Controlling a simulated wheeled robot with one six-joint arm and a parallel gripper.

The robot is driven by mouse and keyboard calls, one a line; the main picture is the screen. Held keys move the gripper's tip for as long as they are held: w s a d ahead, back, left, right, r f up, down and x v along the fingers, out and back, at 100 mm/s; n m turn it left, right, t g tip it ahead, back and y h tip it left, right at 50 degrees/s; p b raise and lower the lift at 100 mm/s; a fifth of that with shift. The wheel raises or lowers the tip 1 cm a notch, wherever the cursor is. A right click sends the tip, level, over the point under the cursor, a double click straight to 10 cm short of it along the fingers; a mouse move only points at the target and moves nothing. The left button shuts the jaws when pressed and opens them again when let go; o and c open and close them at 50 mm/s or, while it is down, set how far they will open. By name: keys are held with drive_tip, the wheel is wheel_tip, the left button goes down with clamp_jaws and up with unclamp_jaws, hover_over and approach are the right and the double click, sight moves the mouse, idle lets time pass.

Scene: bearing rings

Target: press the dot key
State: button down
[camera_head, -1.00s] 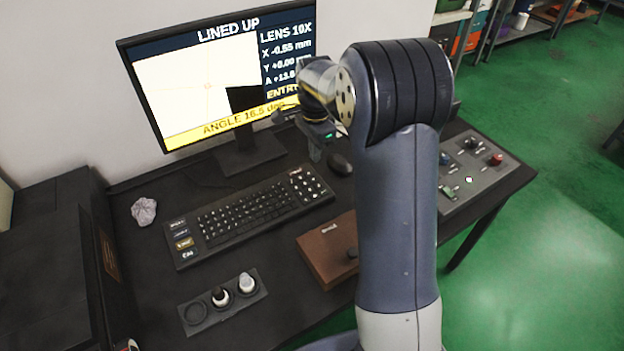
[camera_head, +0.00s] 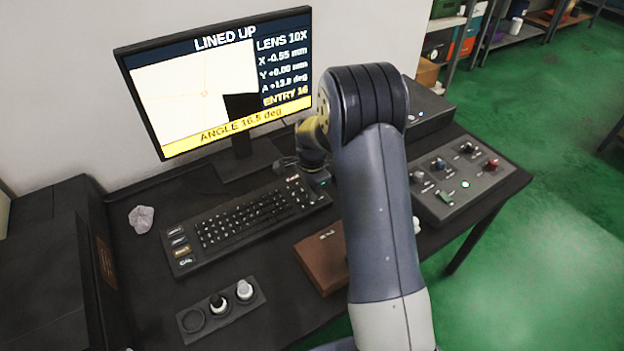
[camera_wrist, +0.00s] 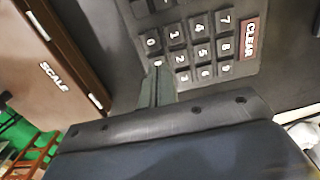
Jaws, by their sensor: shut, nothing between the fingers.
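The black keyboard (camera_head: 245,220) lies on the dark desk, with a number pad at its right end. In the wrist view the number pad (camera_wrist: 195,47) shows white-marked keys and a red CLEAR key (camera_wrist: 250,38). The dot key (camera_wrist: 157,62) is beside the 0 key (camera_wrist: 151,41). My gripper (camera_wrist: 156,78) is shut and empty, its tips right at the lower edge of the dot key. I cannot tell whether they touch it. In the head view my gripper (camera_head: 318,182) is over the keyboard's right end, its tips hidden.
The monitor (camera_head: 215,80) reads LINED UP, ANGLE 16.5 deg, ENTRY 16. A brown SCALE box (camera_wrist: 75,60) lies close beside the keypad. A bottle holder (camera_head: 195,321), a crumpled wad (camera_head: 141,218) and a control box (camera_head: 470,180) are also on the desk.

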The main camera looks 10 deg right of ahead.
drive_tip(key=shift+f, duration=0.6)
